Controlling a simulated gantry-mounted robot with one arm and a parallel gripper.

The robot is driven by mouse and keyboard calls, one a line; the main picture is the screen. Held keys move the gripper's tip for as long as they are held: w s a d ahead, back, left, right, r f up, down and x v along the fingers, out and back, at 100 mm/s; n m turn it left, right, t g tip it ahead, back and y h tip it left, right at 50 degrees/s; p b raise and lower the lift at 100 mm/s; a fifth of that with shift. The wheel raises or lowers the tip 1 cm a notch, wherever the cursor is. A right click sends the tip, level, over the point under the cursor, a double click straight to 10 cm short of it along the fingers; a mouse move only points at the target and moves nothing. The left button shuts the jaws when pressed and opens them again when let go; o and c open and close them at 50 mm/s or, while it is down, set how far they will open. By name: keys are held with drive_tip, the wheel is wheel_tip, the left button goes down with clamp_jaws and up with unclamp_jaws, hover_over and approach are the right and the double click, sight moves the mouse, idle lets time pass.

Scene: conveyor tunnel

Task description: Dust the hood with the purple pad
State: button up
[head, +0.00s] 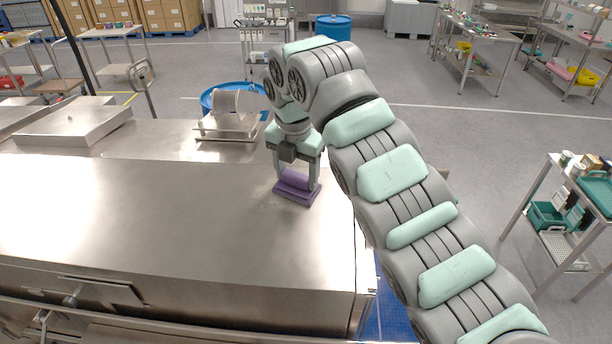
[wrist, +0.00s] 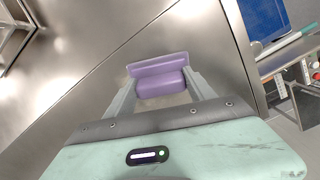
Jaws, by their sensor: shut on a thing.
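The purple pad (head: 297,188) is in my gripper (head: 298,176), above or on the hood near its right end; I cannot tell whether it touches. The pad has a flat base and a rounded grip. In the wrist view the pad (wrist: 158,75) sits between the two fingers of my gripper (wrist: 160,90), which are shut on its grip. The hood (head: 130,205) is a broad, shiny steel cover across the left and middle of the head view. Its bare steel also fills much of the wrist view (wrist: 95,50). The pad's underside is hidden.
A raised steel lid (head: 75,122) is at the left. A steel cart with green bins (head: 548,216) stands at the right. The hood top left of the pad is clear.

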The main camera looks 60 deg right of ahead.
sight(280, 184)
drive_tip(key=shift+w+a+f, duration=0.1)
drive_tip(key=shift+w+a, duration=0.15)
drive_tip(key=shift+w, duration=0.35)
drive_tip(key=shift+w+a, duration=0.2)
drive_tip(key=shift+w, duration=0.4)
drive_tip(key=shift+w+a+f, duration=0.1)
drive_tip(key=shift+w+a, duration=0.15)
drive_tip(key=shift+w, duration=0.35)
drive_tip(key=shift+w+a+r+p, duration=0.1)
drive_tip(key=shift+w+a+p, duration=0.3)
drive_tip(key=shift+w, duration=0.5)
drive_tip(key=shift+w+a+p, duration=0.25)
drive_tip(key=shift+w+a, duration=0.15)
drive_tip(key=shift+w, duration=0.55)
drive_tip(key=shift+w+a+r+p, duration=0.1)
drive_tip(key=shift+w+a+p, duration=0.3)
drive_tip(key=shift+w, duration=0.5)
drive_tip(key=shift+w+a+f, duration=0.1)
drive_tip(key=shift+w+f, duration=0.05)
drive_tip(key=shift+w, duration=0.3)
drive_tip(key=shift+f, duration=0.15)
drive_tip(key=shift+b, duration=0.35)
